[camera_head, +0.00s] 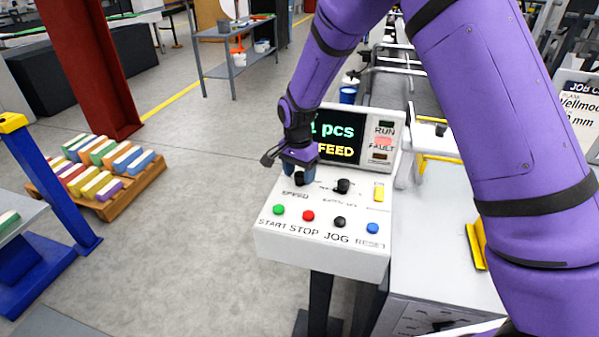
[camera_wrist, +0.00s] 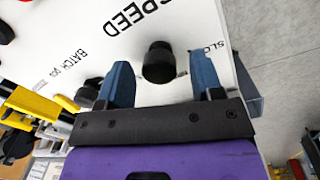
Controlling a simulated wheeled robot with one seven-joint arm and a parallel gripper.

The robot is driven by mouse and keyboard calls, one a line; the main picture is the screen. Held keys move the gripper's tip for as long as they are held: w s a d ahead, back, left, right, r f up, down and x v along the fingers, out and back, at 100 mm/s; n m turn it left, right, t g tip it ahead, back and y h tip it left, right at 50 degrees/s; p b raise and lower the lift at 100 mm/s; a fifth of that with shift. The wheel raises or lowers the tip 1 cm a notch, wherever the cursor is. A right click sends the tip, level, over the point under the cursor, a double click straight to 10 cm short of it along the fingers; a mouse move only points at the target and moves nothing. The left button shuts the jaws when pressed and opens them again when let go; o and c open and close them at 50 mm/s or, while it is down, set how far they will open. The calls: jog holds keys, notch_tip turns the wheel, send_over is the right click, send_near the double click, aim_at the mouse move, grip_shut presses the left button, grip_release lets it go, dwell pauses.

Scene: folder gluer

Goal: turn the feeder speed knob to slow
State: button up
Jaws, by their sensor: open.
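The black feeder speed knob (camera_wrist: 159,62) stands on the white control panel, with "SPEED" printed beside it. A label starting "SLO" shows near the right finger, partly covered. My gripper (camera_wrist: 161,75) is open, with one blue finger on each side of the knob. A gap shows between each finger and the knob, so it is not gripped. In the head view my gripper (camera_head: 299,170) points down at the panel's upper left, and the speed knob (camera_head: 299,179) shows partly below the fingers. The knob's pointer direction cannot be made out.
A second black knob (camera_head: 343,186) stands right of the speed knob, near a yellow switch (camera_head: 379,192). Green (camera_head: 279,210), red (camera_head: 308,216), black (camera_head: 340,222) and blue (camera_head: 372,228) buttons line the front. A display (camera_head: 337,137) rises behind.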

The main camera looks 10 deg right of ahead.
jog(key=c, duration=0.9)
